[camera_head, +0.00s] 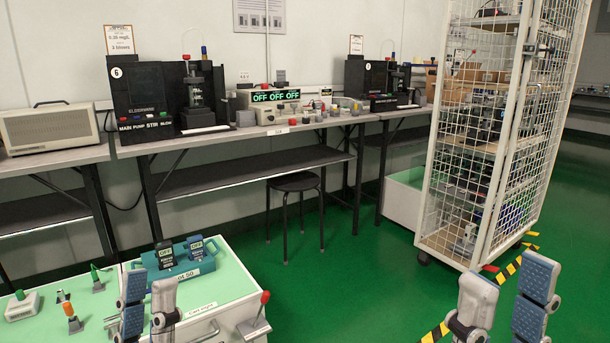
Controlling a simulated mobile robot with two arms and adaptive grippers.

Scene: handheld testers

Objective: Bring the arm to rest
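My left gripper (148,292) shows at the lower left, in front of a cart with a green top (225,262). Its two fingers stand apart with nothing seen between them. My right gripper (508,290) shows at the lower right, over the green floor. Its fingers are wide apart and empty. Two dark handheld testers, one on the left (166,255) and one on the right (196,247), stand in a teal tray (208,264) on the cart, behind my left gripper. The lower parts of both grippers are cut off by the frame.
Small tools (70,317) and a pale box (22,306) lie at the cart's left. A red-knobbed lever (257,318) stands at its right corner. A workbench (270,128) with test stations runs along the wall. A stool (294,182) and a wire cage (490,140) stand beyond.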

